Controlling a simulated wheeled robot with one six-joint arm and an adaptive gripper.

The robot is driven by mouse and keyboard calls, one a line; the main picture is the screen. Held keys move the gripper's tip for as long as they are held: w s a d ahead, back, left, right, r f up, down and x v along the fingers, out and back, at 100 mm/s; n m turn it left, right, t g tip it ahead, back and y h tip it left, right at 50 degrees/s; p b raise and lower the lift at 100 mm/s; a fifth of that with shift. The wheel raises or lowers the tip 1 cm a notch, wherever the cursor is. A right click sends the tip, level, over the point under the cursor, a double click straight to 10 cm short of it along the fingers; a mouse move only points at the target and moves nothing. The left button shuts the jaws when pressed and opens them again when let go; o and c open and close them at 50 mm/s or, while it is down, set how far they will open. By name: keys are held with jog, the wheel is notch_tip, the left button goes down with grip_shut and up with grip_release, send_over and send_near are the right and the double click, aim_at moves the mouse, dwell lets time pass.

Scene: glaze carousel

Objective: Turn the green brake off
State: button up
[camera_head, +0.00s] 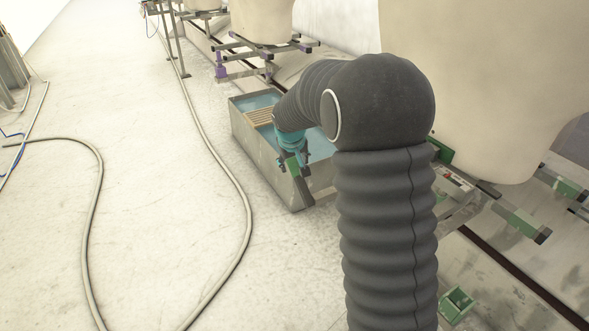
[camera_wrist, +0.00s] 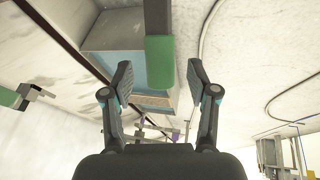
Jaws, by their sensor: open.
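A green block, which looks like the grip of the green brake (camera_wrist: 159,62), sits at the end of a dark bar in the wrist view. The bar comes in from the top of that view. In the head view the green grip (camera_head: 292,166) shows just below my teal wrist, over the edge of the tank. My gripper (camera_wrist: 160,72) is open, with one finger on each side of the green end in the wrist view. The gap to each finger is visible. I cannot tell how deep the green end lies between them. In the head view my arm hides part of the bar.
A grey tank (camera_head: 262,172) with blue liquid and a slatted wooden piece (camera_head: 259,117) is below my gripper. Large pale vessels on carriers stand behind and right. Another green-ended part (camera_head: 520,222) is at right. A hose (camera_head: 225,180) lies on the open floor at left.

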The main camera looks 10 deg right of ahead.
aim_at(294, 165)
jog(key=shift+x, duration=1.85)
jog(key=shift+c, duration=0.2)
grip_shut()
